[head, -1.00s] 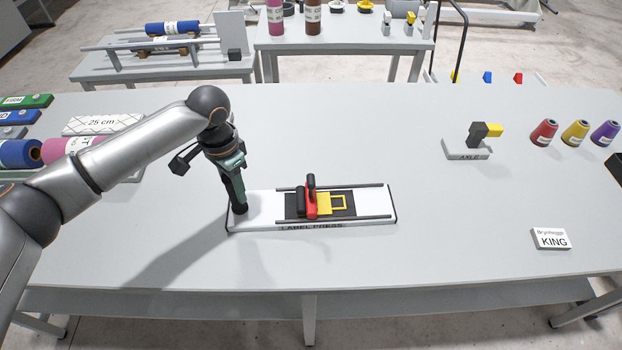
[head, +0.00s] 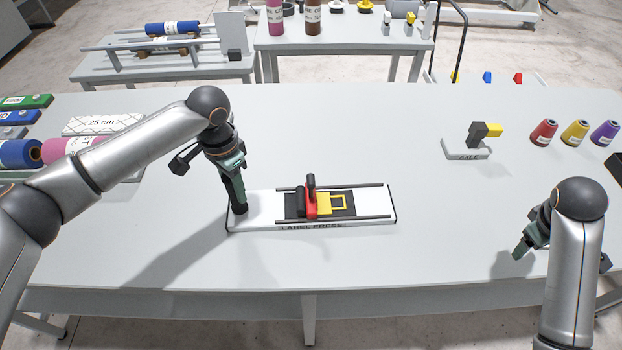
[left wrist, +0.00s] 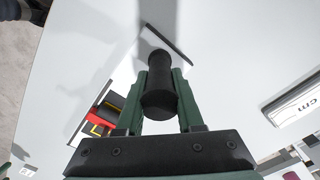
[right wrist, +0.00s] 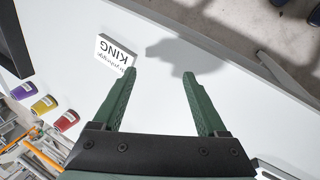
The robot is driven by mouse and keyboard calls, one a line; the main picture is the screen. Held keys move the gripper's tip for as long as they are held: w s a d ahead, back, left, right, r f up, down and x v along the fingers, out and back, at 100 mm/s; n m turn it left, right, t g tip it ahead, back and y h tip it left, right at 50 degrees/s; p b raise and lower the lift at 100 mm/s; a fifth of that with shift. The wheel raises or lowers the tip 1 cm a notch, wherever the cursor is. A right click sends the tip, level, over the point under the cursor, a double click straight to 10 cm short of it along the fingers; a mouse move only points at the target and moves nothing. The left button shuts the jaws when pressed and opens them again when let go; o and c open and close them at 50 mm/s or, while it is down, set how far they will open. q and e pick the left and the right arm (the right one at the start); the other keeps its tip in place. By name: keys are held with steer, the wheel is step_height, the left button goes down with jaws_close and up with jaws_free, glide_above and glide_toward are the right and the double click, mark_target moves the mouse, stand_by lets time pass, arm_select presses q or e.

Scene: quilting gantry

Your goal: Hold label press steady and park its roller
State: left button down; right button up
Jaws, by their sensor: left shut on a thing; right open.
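The label press (head: 265,202) is a white board with two dark rails on the table, its name on the front edge.
A white KING block (right wrist: 115,52) lies near my right gripper. Rolls and boxes (head: 95,123) lie at the left. The table between press and right gripper is clear.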

steer(key=w+a+n+y, duration=0.1)
steer(key=w+a, duration=0.1)
steer(key=a, duration=0.1)
steer(key=w+a+n, duration=0.1)
steer(key=w+a, duration=0.2)
steer(key=w+a+n+t+y, duration=0.1)
steer(key=w+a, duration=0.2)
steer(key=shift+a+r+y, duration=0.2)
steer(key=shift+a+y, duration=0.1)
steer(key=w+a+r+n+y, duration=0.3)
steer(key=w+a+n, duration=0.15)
steer(key=a, duration=0.55)
steer(key=n+g+y, duration=0.3)
steer(key=n, duration=0.5)
glide_toward(312, 180)
steer(key=x, duration=1)
steer(key=shift+w+a+f, duration=0.1)
steer(key=shift+w+f, duration=0.05)
steer(key=shift+f, duration=0.25)
jaws_close()
